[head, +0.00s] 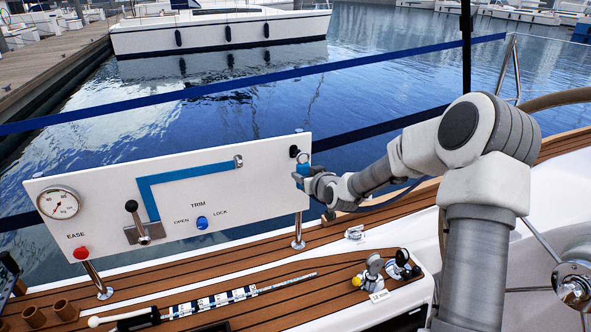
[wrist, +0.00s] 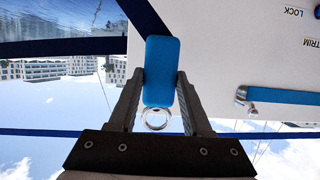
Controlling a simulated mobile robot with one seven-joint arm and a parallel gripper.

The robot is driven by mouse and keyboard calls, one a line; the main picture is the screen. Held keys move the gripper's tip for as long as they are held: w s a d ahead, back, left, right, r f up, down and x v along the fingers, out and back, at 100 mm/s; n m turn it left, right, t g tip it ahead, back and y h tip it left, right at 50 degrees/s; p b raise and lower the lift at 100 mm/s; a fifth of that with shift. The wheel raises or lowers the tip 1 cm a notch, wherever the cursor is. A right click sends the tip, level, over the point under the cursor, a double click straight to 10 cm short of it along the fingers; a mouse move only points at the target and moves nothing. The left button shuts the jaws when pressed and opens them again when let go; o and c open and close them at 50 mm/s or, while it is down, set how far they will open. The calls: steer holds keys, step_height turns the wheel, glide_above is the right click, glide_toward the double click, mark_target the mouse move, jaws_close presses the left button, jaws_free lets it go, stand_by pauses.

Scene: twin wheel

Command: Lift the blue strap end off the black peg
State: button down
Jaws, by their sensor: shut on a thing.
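My gripper (head: 309,180) is at the right end of the white panel, shut on the blue strap end (wrist: 158,72). In the wrist view the blue strap end lies between my two fingers (wrist: 160,90), with a metal ring (wrist: 156,119) at its lower end. In the head view a little of its blue (head: 303,170) shows beside my fingers. The black peg (head: 294,152) is at the panel's upper right, just above my gripper. A ring shows near it, but I cannot tell whether it is around the peg. The wrist view does not show the peg.
The white panel (head: 100,195) carries a gauge (head: 59,203), a red button (head: 81,253), a lever (head: 135,220), a blue knob (head: 202,222) and a blue band ending at a metal fitting (head: 238,160). Winch-like fittings (head: 373,270) stand on the bench below.

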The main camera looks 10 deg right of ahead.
steer(key=s+d, duration=0.1)
steer(key=s, duration=0.5)
steer(key=shift+d, duration=0.15)
